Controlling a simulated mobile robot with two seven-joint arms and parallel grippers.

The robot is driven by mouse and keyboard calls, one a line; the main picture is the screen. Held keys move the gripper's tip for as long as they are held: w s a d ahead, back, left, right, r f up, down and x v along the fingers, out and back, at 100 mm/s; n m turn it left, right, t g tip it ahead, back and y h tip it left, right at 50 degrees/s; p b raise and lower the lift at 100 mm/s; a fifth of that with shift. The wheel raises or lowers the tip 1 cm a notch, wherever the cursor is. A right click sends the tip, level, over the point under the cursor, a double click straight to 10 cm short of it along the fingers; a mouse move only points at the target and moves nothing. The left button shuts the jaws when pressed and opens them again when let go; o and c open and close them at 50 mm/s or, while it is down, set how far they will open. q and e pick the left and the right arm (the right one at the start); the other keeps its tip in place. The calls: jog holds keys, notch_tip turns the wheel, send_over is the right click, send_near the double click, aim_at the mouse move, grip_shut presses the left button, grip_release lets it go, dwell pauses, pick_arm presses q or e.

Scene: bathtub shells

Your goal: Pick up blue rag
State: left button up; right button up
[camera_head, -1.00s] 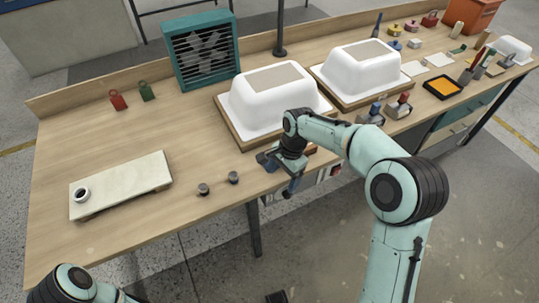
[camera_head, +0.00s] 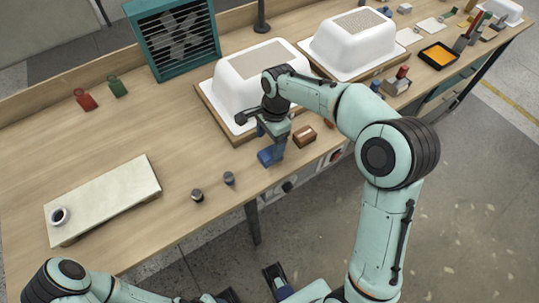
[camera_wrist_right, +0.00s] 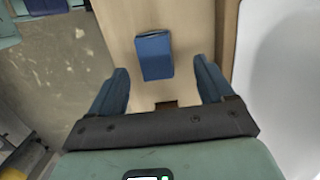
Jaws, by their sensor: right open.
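The blue rag (camera_wrist_right: 154,57) is a small folded block on the wooden table. In the right wrist view it lies ahead of my right gripper (camera_wrist_right: 160,68), between the lines of its two fingers and apart from them. My right gripper is open and empty. In the head view the right gripper (camera_head: 272,138) hangs over the front part of the table, and the blue rag (camera_head: 268,157) shows low beside it, partly hidden.
A white tub shell (camera_head: 226,88) on a wooden board stands just behind the right gripper. A brown block (camera_head: 304,136) lies to its right. Two small dark knobs (camera_head: 229,178) sit to its left. A pale board (camera_head: 108,200) with a cup lies farther left. The table's front edge is close.

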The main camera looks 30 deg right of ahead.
aim_at(270, 152)
jog(key=f, duration=0.3)
jog(key=s+f, duration=0.1)
jog(key=f, duration=0.1)
jog(key=shift+a+b, duration=0.1)
jog(key=shift+b, duration=0.3)
jog(key=shift+w+f, duration=0.1)
jog(key=shift+f, duration=0.2)
jog(key=shift+c, duration=0.3)
jog(key=c, duration=1)
